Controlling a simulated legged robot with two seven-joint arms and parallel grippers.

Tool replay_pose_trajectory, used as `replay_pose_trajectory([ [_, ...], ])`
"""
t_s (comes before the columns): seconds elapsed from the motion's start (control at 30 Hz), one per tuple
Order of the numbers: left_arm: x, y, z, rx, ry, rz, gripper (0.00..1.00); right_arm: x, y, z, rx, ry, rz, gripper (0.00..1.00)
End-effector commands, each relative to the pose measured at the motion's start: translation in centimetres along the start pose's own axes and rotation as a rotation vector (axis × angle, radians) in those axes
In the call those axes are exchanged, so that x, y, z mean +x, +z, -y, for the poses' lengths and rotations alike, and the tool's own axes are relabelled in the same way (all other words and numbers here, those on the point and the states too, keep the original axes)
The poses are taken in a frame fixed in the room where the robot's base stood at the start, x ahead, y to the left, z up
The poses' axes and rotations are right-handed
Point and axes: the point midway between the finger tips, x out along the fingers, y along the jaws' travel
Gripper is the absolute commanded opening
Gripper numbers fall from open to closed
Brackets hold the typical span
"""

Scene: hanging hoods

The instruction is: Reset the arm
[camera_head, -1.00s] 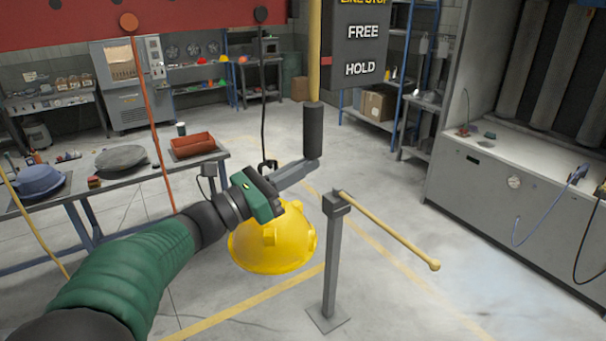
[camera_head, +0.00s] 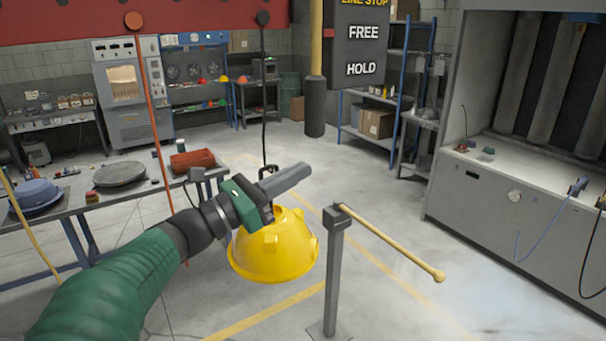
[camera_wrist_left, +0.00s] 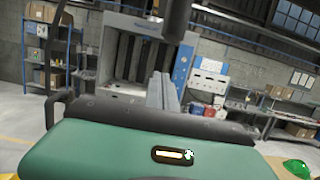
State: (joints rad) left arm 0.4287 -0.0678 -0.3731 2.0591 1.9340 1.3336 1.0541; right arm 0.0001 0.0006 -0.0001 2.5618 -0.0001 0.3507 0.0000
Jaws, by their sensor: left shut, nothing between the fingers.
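My left arm reaches in from the lower left in the head view. Its gripper (camera_head: 290,178) is shut with nothing in it, in front of the black hanging cord and just above the yellow hood (camera_head: 274,248). The hood hangs dome-shaped from the hook and its top is partly hidden by the gripper. In the left wrist view the shut fingers (camera_wrist_left: 160,90) point ahead into the room. A black hanging handle (camera_head: 315,105) on a yellow pole is behind and apart from the fingers. My right gripper is not in view.
A grey post (camera_head: 335,270) with a yellow lever (camera_head: 390,243) stands right of the hood. A FREE/HOLD sign (camera_head: 362,45) hangs above. A grey booth (camera_head: 490,200) is at right. The floor between is open.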

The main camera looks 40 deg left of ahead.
Motion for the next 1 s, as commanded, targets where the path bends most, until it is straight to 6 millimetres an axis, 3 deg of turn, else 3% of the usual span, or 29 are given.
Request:
replay_pose_trajectory([
  [0.1,-3.5,-0.4,0.0,0.003,0.003,0.000,0.00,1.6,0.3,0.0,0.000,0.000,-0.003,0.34],
  [0.3,-6.9,-0.2,0.0,0.000,-0.001,-0.002,0.00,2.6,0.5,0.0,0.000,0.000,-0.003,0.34],
  [0.53,-7.5,-0.2,0.1,-0.002,-0.003,-0.009,0.00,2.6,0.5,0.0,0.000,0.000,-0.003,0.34],
  [0.6,-7.1,-1.4,0.4,0.005,-0.014,-0.043,0.00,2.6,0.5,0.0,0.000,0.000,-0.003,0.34],
  [0.67,-6.4,-3.9,1.2,0.023,-0.037,-0.111,0.00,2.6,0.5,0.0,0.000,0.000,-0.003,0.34],
  [0.77,-5.2,-10.8,3.8,0.099,-0.122,-0.306,0.00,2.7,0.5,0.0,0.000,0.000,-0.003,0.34],
  [0.83,-5.2,-16.8,6.4,0.195,-0.227,-0.474,0.00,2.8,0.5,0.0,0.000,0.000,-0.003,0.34],
  [0.93,-6.9,-25.0,10.5,0.393,-0.438,-0.702,0.00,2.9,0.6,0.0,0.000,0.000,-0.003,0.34],
  [1.0,-9.4,-30.3,13.2,0.581,-0.641,-0.841,0.00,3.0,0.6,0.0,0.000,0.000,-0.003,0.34],
])
